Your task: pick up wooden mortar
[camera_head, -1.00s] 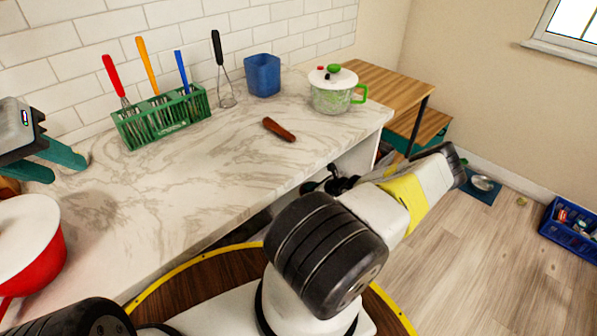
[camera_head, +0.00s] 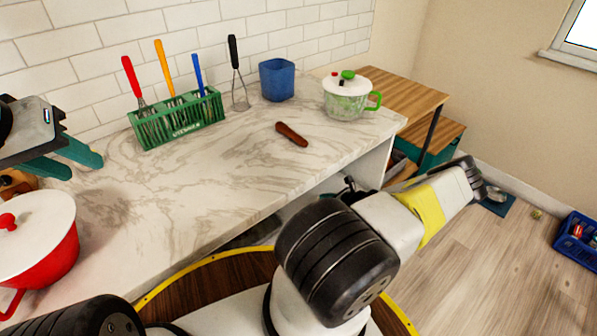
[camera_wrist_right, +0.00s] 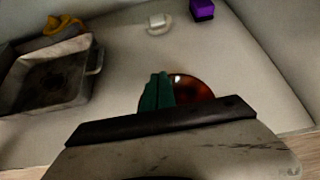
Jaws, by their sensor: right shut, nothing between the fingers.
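A round, glossy reddish-brown bowl, likely the wooden mortar (camera_wrist_right: 198,88), sits on a pale shelf in the right wrist view. My right gripper (camera_wrist_right: 158,90) has its teal fingers together in front of the bowl and hides its left part. I cannot tell whether they touch it. In the head view the right gripper is hidden below the counter edge. My left gripper (camera_head: 70,160) is over the counter's left side, its teal fingers apart and empty. A brown, elongated wooden piece (camera_head: 291,134) lies on the counter (camera_head: 210,190).
The shelf also holds a grey metal pan (camera_wrist_right: 45,80), a white item (camera_wrist_right: 158,24) and a purple box (camera_wrist_right: 202,9). On the counter stand a red pot (camera_head: 50,255), a green utensil rack (camera_head: 178,120), a blue cup (camera_head: 277,80) and a lidded pot (camera_head: 345,102).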

